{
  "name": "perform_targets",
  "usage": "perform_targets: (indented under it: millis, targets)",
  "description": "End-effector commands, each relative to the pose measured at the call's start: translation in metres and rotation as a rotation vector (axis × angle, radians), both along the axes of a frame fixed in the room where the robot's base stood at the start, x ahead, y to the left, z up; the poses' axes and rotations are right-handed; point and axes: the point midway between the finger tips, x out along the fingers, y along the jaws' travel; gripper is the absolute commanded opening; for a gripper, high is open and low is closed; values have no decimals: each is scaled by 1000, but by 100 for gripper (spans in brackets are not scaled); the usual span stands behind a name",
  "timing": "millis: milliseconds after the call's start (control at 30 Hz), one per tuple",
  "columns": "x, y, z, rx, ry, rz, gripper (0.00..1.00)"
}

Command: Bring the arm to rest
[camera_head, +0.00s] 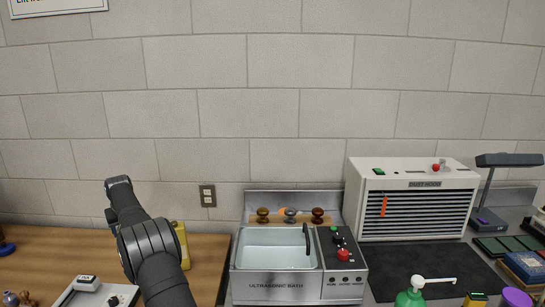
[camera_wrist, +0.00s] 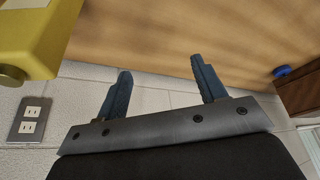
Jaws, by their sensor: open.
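My gripper (camera_wrist: 162,82) shows in the wrist view with its two blue fingers spread wide apart and nothing between them. The wooden bench top (camera_wrist: 170,30) lies beyond the fingertips, with the tiled wall behind the fingers. In the head view my dark arm rises at the lower left, in front of the wooden bench (camera_head: 210,262); the gripper's fingers cannot be made out there. A yellow object (camera_head: 182,240) stands partly hidden behind the arm, and a yellow body (camera_wrist: 35,35) fills the upper left corner of the wrist view, apart from the fingers.
An ultrasonic bath (camera_head: 275,283) stands right of my arm, with several knobs behind it. Farther right are a white louvred unit (camera_head: 415,172), a dark mat (camera_head: 440,268), a green pump bottle (camera_head: 410,297) and a lamp (camera_head: 508,160). A wall outlet (camera_head: 207,195) is behind the bench.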

Motion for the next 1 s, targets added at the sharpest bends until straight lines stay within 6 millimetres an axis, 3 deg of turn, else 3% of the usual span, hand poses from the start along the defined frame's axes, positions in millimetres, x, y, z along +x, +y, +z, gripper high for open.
perform_targets:
  millis: [400, 1000]
  targets:
    - [40, -72, 24, 1, 0, -116, 64]
    - [83, -180, 57, 0, -1, -283, 64]
